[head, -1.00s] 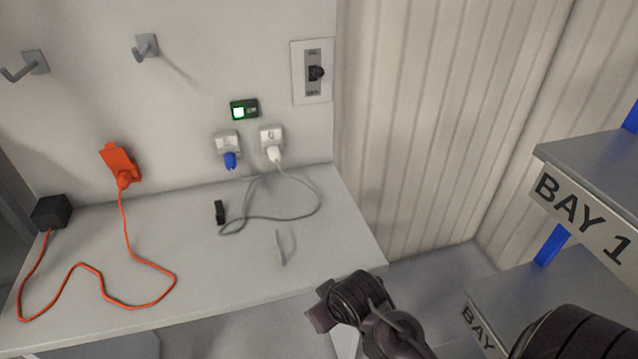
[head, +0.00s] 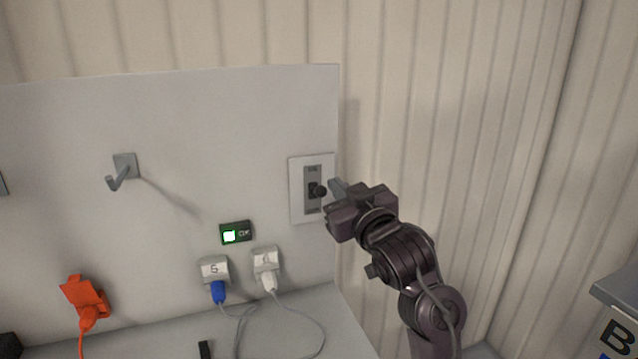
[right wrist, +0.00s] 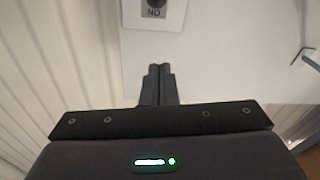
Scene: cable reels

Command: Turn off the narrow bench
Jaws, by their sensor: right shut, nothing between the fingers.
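A wall switch (head: 297,196) with a grey centre strip and a dark knob (head: 318,191) is on the upright panel behind the bench (head: 155,341). Small labels sit above and below the knob, too small to read in the head view. In the right wrist view the switch (right wrist: 131,14) is at the top edge, with lettering that looks like an upside-down "ON" and the knob partly cut off. My right gripper (head: 336,187) is shut and empty, just right of the knob; I cannot tell if it touches. Its fingers (right wrist: 160,70) point toward the switch. My left gripper is not in view.
A small green-lit display (head: 236,233) is below left of the switch. Under it are two sockets with a blue plug (head: 218,292) and a white plug (head: 268,281). An orange plug (head: 84,298) and a hook (head: 122,172) are further left. A shelf (head: 618,287) stands right.

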